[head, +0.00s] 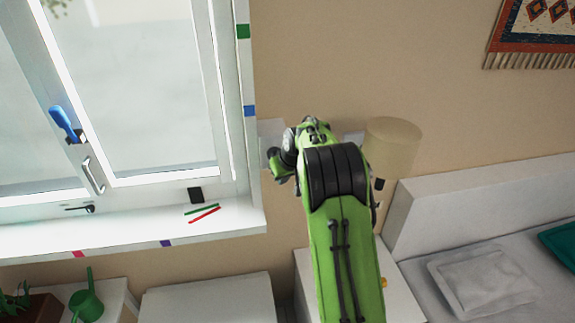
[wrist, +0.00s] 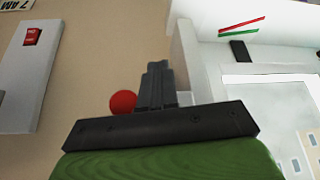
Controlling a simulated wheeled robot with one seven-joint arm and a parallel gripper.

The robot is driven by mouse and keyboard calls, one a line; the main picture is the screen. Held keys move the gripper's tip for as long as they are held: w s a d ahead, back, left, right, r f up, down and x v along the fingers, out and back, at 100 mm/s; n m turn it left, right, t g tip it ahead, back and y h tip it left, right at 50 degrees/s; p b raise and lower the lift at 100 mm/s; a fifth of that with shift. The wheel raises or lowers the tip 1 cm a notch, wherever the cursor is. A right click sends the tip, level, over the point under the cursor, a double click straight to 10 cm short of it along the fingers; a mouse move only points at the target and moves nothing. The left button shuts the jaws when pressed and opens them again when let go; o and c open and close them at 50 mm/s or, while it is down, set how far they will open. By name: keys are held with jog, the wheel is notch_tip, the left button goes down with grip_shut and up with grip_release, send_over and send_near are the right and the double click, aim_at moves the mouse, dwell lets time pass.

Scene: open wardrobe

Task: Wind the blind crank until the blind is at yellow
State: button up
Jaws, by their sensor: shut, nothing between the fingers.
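In the wrist view my gripper (wrist: 157,68) is shut, its dark fingers together and empty. A red round knob (wrist: 123,102) shows just left of the fingers, partly behind the gripper's dark body. It may be the crank's handle; its arm is hidden, and I cannot tell whether the fingers touch it. In the head view my arm reaches to the wall right of the window (head: 150,90), and its end hides the crank area. Green (head: 243,31) and blue (head: 249,110) marks sit on the right window frame. I can make out no blind edge and no yellow mark.
The white sill (head: 120,232) holds red and green sticks (head: 204,215) and a black block (head: 195,194). A wall panel with a red switch (wrist: 32,37) is left in the wrist view. A beige lamp (head: 395,145) and a bed headboard (head: 480,185) stand right of my arm.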

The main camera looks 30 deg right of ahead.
jog(key=shift+s+d+f, duration=0.15)
jog(key=shift+d, duration=0.25)
jog(key=shift+c, duration=0.2)
